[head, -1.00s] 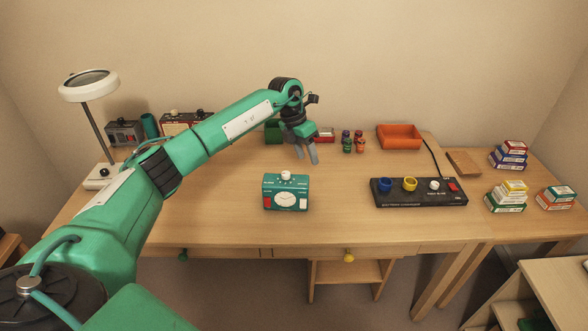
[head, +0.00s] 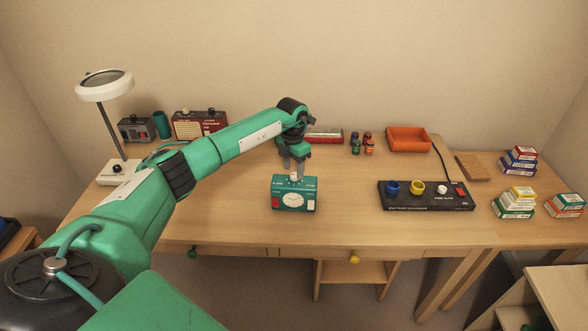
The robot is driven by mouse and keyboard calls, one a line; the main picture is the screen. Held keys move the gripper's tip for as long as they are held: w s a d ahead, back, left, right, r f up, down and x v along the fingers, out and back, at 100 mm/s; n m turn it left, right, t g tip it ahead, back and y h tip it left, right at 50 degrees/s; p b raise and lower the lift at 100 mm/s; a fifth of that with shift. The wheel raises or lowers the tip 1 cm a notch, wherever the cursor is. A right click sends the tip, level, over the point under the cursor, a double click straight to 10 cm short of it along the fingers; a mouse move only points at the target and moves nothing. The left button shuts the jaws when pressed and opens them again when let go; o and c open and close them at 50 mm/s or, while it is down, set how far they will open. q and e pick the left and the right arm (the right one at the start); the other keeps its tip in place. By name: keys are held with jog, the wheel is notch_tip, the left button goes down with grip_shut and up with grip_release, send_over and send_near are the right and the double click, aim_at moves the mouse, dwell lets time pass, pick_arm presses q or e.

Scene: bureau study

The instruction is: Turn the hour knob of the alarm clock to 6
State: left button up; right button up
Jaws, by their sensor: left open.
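The alarm clock (head: 294,203) is a teal box with a round white dial and red patches on its front. It stands upright near the front middle of the desk. Its white hour knob (head: 295,178) sits on top and is partly hidden by my gripper. My left gripper (head: 294,169) points down just above the clock, its dark fingers open on either side of the knob or just above it. I cannot tell whether they touch it. The knob's setting is too small to read. My right gripper is not in view.
A black battery charger (head: 426,205) with blue, yellow and white knobs lies to the right on the desk (head: 345,225). Behind are an orange tray (head: 408,150), small bottles (head: 362,143) and a red radio (head: 200,126). A lamp (head: 104,86) stands left. Small boxes (head: 514,202) are stacked at right.

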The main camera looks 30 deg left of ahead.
pick_arm(q)
jog(key=shift+f, duration=1)
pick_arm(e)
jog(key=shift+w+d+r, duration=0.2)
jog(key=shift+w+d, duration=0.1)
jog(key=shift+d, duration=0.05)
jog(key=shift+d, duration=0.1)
pick_arm(q)
jog(key=c, duration=1)
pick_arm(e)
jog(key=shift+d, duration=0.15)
